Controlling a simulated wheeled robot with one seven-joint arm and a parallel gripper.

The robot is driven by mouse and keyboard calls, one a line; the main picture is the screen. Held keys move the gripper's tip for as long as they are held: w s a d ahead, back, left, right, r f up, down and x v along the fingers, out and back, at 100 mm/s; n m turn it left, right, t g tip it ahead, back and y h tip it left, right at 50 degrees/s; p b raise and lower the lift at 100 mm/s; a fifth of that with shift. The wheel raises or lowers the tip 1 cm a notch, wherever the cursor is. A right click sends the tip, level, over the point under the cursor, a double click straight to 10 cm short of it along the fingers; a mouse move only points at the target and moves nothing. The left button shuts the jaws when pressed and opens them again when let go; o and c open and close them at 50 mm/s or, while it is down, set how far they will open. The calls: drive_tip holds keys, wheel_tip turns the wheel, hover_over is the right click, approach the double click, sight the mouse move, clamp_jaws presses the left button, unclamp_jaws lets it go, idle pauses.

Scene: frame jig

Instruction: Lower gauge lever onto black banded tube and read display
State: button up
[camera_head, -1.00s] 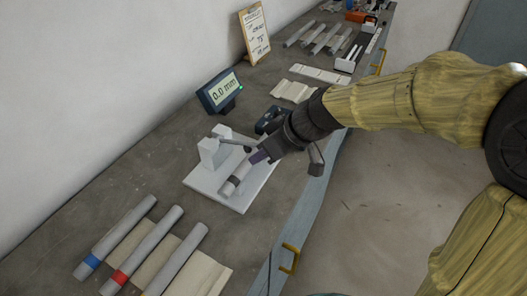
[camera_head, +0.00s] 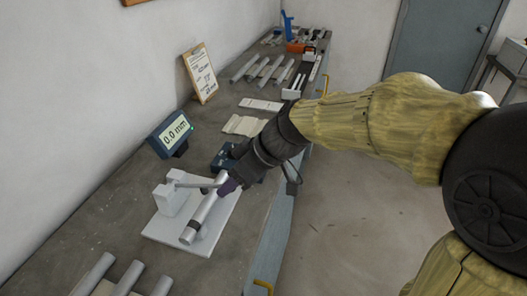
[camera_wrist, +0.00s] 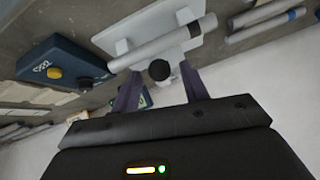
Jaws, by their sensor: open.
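The black banded tube (camera_head: 208,214) is grey and lies on the white base plate (camera_head: 214,246) of the gauge. The grey gauge lever (camera_head: 202,185) reaches from the white block (camera_head: 168,199) towards my gripper (camera_head: 230,184). The gripper hides its end in the head view. In the wrist view my gripper (camera_wrist: 162,88) is open, and the round black knob (camera_wrist: 159,70) appears between its purple fingers, with the tube (camera_wrist: 165,44) behind it. I cannot tell whether the lever touches the tube. The display (camera_head: 172,134) reads 0.0 mm.
A dark blue box (camera_wrist: 62,62) stands beside the plate. Other grey tubes (camera_head: 92,275) lie at the near end of the bench, and more lie further back. A clipboard (camera_head: 201,72) leans on the wall. The floor right of the bench is clear.

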drive_tip(key=v, duration=1.1)
drive_tip(key=shift+d+p, duration=0.2)
drive_tip(key=shift+p, duration=0.15)
drive_tip(key=shift+r, duration=0.15)
drive_tip(key=c, duration=0.3)
drive_tip(key=shift+d+f, duration=0.2)
drive_tip(key=shift+f, duration=0.15)
drive_tip(key=c, duration=0.4)
drive_tip(key=d+f+m+h, duration=0.1)
drive_tip(key=d+f+m, duration=0.1)
drive_tip(key=f, duration=0.1)
drive_tip(key=d+f+m+h, duration=0.1)
drive_tip(key=d+f+m, duration=0.1)
drive_tip(key=d+f, duration=0.1)
drive_tip(key=d+f+m+h, duration=0.1)
drive_tip(key=d+f+m, duration=0.1)
drive_tip(key=f, duration=0.2)
drive_tip(key=shift+d+f+h, duration=0.2)
drive_tip(key=shift+f+h, duration=0.05)
drive_tip(key=shift+h, duration=0.05)
clamp_jaws()
drive_tip(key=s+d+f+m+t+h, duration=0.1)
drive_tip(key=s+d+f+m+h, duration=0.2)
drive_tip(key=d+f+m, duration=0.4)
wheel_tip(320, 180, down, 4)
drive_tip(key=shift+s+d+f+h, duration=0.15)
drive_tip(key=shift+s+d+h, duration=0.25)
drive_tip(key=shift+s+d, duration=0.45)
